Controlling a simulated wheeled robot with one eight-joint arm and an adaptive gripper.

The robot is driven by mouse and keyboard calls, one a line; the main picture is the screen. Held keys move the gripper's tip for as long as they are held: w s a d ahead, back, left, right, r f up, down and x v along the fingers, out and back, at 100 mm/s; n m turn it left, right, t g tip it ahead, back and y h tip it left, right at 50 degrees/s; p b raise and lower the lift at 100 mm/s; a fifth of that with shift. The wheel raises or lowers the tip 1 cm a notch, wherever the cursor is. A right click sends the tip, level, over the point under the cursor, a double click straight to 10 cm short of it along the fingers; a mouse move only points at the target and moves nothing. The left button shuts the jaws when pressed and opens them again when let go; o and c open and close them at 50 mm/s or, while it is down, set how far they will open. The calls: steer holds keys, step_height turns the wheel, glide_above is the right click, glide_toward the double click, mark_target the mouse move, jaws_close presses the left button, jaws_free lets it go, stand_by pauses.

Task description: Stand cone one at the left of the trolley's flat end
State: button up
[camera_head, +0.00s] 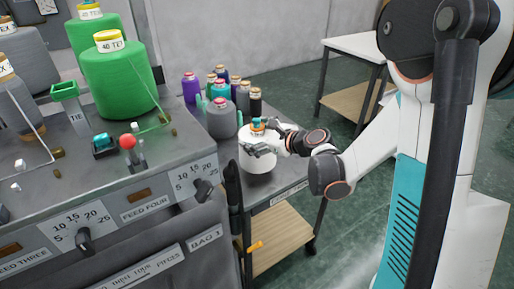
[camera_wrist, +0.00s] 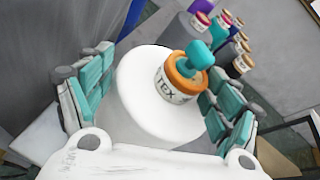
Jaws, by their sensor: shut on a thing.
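A white yarn cone (camera_head: 257,161) with an orange-rimmed, teal-knobbed top is over the near part of the grey-topped trolley (camera_head: 287,184). My gripper (camera_head: 262,146) is shut on this cone, coming from the right. In the wrist view the white cone (camera_wrist: 140,85) sits between the teal finger pads, and its label reads TEX. The cone looks roughly upright; I cannot tell whether its base touches the trolley top. No number one is readable on it.
A grey cone (camera_head: 220,122) and several smaller purple, teal and black cones stand behind it on the trolley. The knitting machine (camera_head: 150,190), with large green cones (camera_head: 118,82), borders the left. A white-topped table (camera_head: 356,46) stands behind right, with open floor between.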

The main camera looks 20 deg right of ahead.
step_height(320, 180, down, 4)
steer(key=shift+r+b, duration=0.1)
steer(key=shift+b, duration=0.7)
steer(key=o, duration=2)
steer(key=shift+s, duration=0.1)
steer(key=shift+s+d+r, duration=0.15)
steer(key=shift+s+d, duration=0.1)
steer(key=p+v, duration=0.4)
steer(key=v, duration=0.7)
steer(key=shift+s, duration=0.1)
